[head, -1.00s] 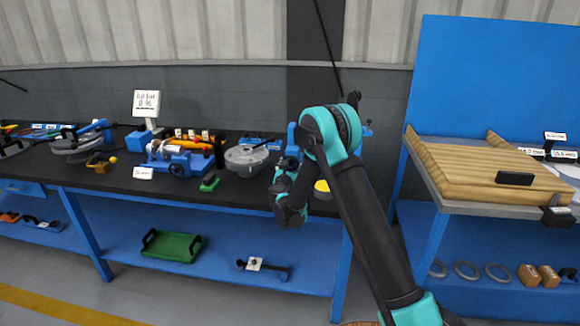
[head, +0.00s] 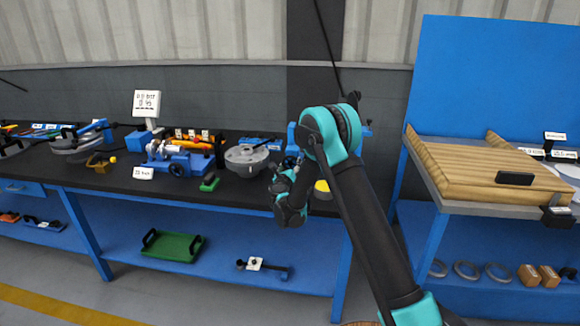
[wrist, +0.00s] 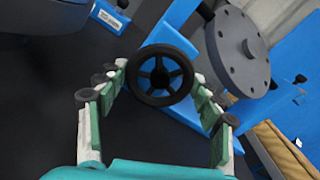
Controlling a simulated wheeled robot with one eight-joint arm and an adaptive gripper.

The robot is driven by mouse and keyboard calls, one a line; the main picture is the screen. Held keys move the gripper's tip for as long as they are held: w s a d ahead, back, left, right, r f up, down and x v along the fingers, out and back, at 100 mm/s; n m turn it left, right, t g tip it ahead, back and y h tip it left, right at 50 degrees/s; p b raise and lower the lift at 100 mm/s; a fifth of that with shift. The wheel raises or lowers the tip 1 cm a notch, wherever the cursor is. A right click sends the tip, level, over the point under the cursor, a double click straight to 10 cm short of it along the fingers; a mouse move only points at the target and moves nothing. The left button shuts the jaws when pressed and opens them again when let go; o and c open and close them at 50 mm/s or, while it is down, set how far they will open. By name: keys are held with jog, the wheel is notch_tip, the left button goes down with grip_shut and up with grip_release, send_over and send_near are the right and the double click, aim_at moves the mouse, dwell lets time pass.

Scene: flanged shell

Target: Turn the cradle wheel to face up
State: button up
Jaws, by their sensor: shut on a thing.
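The cradle wheel, a black spoked handwheel (wrist: 160,75), is in the upper middle of the wrist view. My gripper (wrist: 160,78) has its padded fingers on the left and right of the wheel's rim and is shut on it. Behind the wheel stands the blue cradle frame (wrist: 178,20), with a grey flanged disc (wrist: 240,52) with bolt holes at the upper right. In the head view, part of the blue cradle (head: 292,133) shows behind my arm.
The black bench top (head: 130,180) carries a round grey fixture (head: 246,160), a blue vise-like fixture (head: 178,163) and a green block (head: 209,183) left of my arm. A yellow-topped round piece (head: 322,188) is close beside my wrist.

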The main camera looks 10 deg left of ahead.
jog(key=n, duration=0.4)
jog(key=shift+n, duration=0.4)
jog(key=n, duration=0.3)
jog(key=shift+n, duration=0.3)
jog(key=n, duration=0.4)
jog(key=shift+n, duration=2.1)
jog(key=o, duration=1.2)
jog(key=shift+c, duration=0.2)
jog(key=shift+s, duration=0.1)
